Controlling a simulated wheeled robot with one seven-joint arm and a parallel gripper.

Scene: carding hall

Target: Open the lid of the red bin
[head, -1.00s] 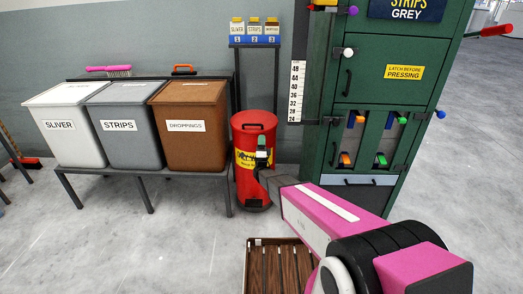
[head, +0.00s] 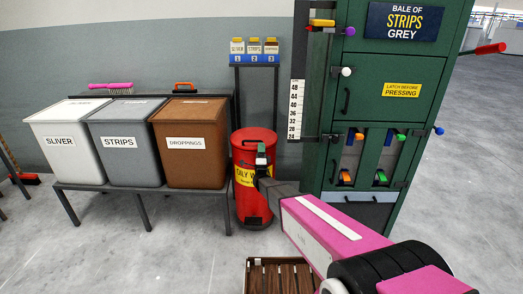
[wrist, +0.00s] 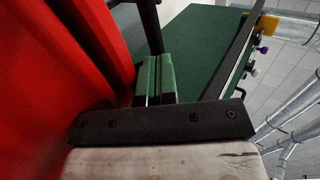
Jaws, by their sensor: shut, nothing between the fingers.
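The red bin (head: 246,204) stands on the floor between the bin bench and the green press. It is a round drum with a yellow label, partly covered by my arm. Its red lid (head: 250,136) looks down on the rim. My gripper (head: 262,158) is in front of the bin's upper body, just below the lid's front edge. In the wrist view my green fingers (wrist: 154,78) are together with nothing between them. The red surface of the bin (wrist: 50,70) fills the left side, close to the fingers. Whether they touch it I cannot tell.
The green press (head: 390,65) with coloured latches stands close on the right. White, grey and brown bins (head: 187,160) sit on a bench at left. A shelf with small jars (head: 254,58) is behind. A slatted wooden pallet (head: 283,262) lies on the floor in front.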

